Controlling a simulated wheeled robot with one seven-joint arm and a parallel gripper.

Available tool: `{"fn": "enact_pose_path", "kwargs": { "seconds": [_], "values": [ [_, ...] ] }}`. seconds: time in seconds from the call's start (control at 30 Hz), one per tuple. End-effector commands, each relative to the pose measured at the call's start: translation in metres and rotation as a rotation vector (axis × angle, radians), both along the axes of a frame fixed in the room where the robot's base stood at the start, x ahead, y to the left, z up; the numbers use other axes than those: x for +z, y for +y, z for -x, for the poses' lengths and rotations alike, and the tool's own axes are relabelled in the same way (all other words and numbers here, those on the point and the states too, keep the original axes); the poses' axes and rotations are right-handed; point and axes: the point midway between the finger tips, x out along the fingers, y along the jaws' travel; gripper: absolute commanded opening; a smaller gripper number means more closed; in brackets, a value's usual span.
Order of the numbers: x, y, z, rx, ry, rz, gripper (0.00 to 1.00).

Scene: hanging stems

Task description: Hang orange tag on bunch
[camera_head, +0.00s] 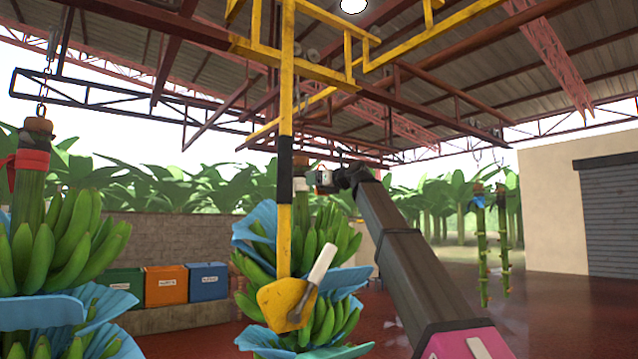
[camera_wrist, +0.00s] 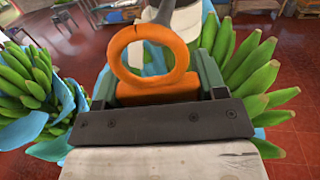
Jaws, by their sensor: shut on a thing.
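The orange tag (camera_wrist: 165,90), a ring on a flat block, is held between the green fingers of my gripper (camera_wrist: 158,88) in the wrist view. The ring stands up, facing the camera. A grey rod-like piece (camera_wrist: 163,12) shows at the ring's top; I cannot tell whether it passes through. A white rounded piece (camera_wrist: 187,28) is just behind. A green banana bunch with blue sheets (camera_head: 335,240) hangs in the middle of the head view, and its fruit (camera_wrist: 248,70) spreads beside my gripper. In the head view my gripper (camera_head: 318,182) is small, at the bunch's top.
A yellow post with a black band (camera_head: 285,150) partly covers the middle bunch. Another bunch (camera_head: 60,250) with a red band hangs at the left. Bare green stems (camera_head: 480,240) hang at the right. Green, orange (camera_head: 165,285) and blue bins stand behind.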

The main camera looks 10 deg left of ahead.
Motion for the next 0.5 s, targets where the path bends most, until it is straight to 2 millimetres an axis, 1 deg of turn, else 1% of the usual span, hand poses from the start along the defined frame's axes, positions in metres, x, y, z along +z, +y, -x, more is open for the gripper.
{"fn": "enact_pose_path", "kwargs": {
  "seconds": [0.5],
  "values": [
    [0.0002,0.0071,-0.0061,0.000,0.000,0.000,0.35]
  ]
}}
